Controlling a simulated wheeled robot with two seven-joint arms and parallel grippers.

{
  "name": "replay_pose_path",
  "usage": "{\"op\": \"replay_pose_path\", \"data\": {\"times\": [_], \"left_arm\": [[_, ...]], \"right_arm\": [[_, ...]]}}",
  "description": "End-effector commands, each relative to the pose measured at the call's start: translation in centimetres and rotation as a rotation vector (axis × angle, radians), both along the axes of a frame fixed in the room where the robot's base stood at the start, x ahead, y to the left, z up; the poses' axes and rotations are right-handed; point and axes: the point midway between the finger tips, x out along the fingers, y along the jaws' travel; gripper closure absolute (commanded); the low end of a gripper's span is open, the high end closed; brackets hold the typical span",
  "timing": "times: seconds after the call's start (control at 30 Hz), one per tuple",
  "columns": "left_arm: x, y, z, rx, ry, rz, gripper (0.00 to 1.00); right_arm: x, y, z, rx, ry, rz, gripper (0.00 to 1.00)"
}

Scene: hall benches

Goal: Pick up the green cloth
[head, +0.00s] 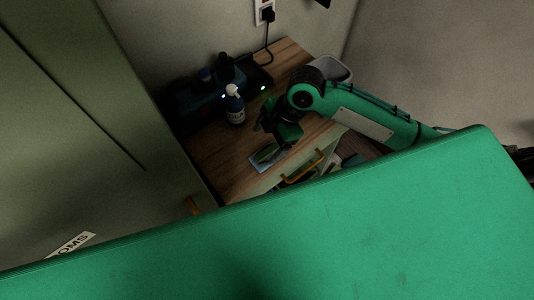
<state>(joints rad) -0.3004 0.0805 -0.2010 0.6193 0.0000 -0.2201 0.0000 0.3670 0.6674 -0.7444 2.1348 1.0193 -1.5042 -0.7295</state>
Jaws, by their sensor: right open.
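A small green cloth (266,153) appears to lie on the wooden bench top, with a pale blue flat piece (258,165) at its edge. It is small and dim, so its folds cannot be made out. My right gripper (273,139) is open, just above and beside the cloth, pointing down toward the bench. I cannot tell whether the fingertips touch the cloth. My left gripper is not in view.
A white-capped spray bottle (236,108) stands left of my right gripper, before a dark caddy (196,98) with bottles. A black box (258,77) with a green light is behind. An open drawer (306,168) with a yellow handle is in front. A grey bin (334,67) stands at back right.

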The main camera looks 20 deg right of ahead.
Motion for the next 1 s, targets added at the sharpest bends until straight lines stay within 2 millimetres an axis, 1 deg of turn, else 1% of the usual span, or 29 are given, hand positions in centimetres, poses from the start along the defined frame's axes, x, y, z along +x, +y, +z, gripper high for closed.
{"op": "replay_pose_path", "data": {"times": [0.03, 0.2, 0.33, 0.47, 0.57, 0.8, 0.9, 1.0], "left_arm": [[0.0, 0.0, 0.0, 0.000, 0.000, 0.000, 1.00], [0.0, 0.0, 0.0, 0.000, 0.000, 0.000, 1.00], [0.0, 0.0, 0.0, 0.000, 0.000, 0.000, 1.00], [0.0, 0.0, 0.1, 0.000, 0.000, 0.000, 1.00], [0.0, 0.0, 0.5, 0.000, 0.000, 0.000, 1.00], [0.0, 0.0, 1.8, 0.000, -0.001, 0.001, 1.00], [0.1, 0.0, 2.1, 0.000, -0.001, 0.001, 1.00], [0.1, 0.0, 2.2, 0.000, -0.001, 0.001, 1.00]], "right_arm": [[0.8, -0.9, 0.4, -0.017, -0.001, 0.040, 0.18], [2.2, -3.2, 1.6, -0.041, 0.021, 0.155, 0.18], [2.8, -4.5, 2.2, -0.048, 0.036, 0.200, 0.18], [3.0, -4.9, 2.4, -0.048, 0.044, 0.219, 0.18], [2.9, -4.6, 1.5, -0.045, 0.048, 0.223, 0.18], [2.2, -2.9, -2.8, -0.047, 0.050, 0.224, 0.18], [2.1, -2.4, -4.2, -0.046, 0.049, 0.221, 0.18], [2.0, -2.0, -5.1, -0.046, 0.046, 0.222, 0.18]]}}
